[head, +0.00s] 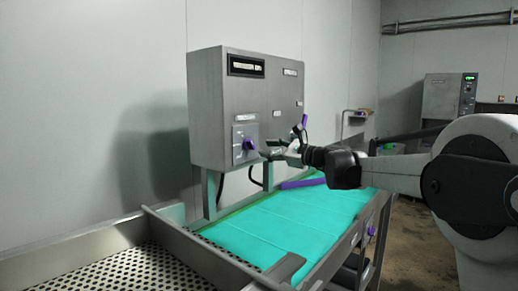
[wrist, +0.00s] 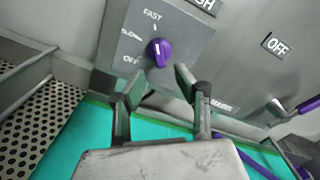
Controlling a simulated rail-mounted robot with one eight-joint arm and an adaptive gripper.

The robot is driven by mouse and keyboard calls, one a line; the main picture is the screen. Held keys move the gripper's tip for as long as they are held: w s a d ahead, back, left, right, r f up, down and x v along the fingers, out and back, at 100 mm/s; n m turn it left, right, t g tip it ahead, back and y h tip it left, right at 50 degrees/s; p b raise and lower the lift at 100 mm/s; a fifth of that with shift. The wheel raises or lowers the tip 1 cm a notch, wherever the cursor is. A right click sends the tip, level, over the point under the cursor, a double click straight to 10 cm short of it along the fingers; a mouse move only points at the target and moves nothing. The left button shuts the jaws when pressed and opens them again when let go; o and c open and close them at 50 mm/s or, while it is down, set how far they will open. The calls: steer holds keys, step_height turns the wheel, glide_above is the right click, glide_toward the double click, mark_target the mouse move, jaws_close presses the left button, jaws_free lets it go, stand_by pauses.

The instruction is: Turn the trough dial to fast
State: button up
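The trough dial is a purple knob (wrist: 159,52) on a grey plate (wrist: 185,30) with the words FAST, a partly legible middle label and OFF around its left side. Its white mark looks roughly upright in the wrist view; I cannot tell exactly which setting it meets. In the head view the purple knob (head: 248,144) is low on the front of the grey control box (head: 215,110). My gripper (wrist: 158,78) is open and empty, its two fingers apart just short of the knob. In the head view my gripper (head: 268,154) is just right of the knob.
A turquoise trough (head: 270,225) runs under the box, with a perforated metal tray (head: 130,272) at the near left. An OFF label (wrist: 278,46) and a purple handle (wrist: 308,104) are at the right. A purple bar (head: 302,183) lies over the trough.

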steer(key=v, duration=0.6)
steer(key=shift+s, duration=0.1)
steer(key=s+d+f+n+g+h, duration=0.1)
steer(key=s+f+n+h, duration=0.25)
steer(key=s, duration=0.75)
steer(key=s+d+f+n+g+h, duration=0.25)
steer(key=s+f+n, duration=0.25)
steer(key=s, duration=0.6)
steer(key=s+d+f+n+h, duration=0.2)
steer(key=s+d+f+n, duration=0.1)
steer(key=s+f, duration=0.3)
steer(key=s+d+f+n+h, duration=0.3)
steer(key=s+d+f, duration=0.2)
steer(key=s, duration=0.6)
steer(key=s+d+f+n+h+b, duration=0.1)
steer(key=s+d+f+n+h, duration=0.2)
steer(key=s+f, duration=0.4)
steer(key=shift+s+d+n, duration=0.55)
steer(key=shift+s+d, duration=0.25)
steer(key=shift+s, duration=0.05)
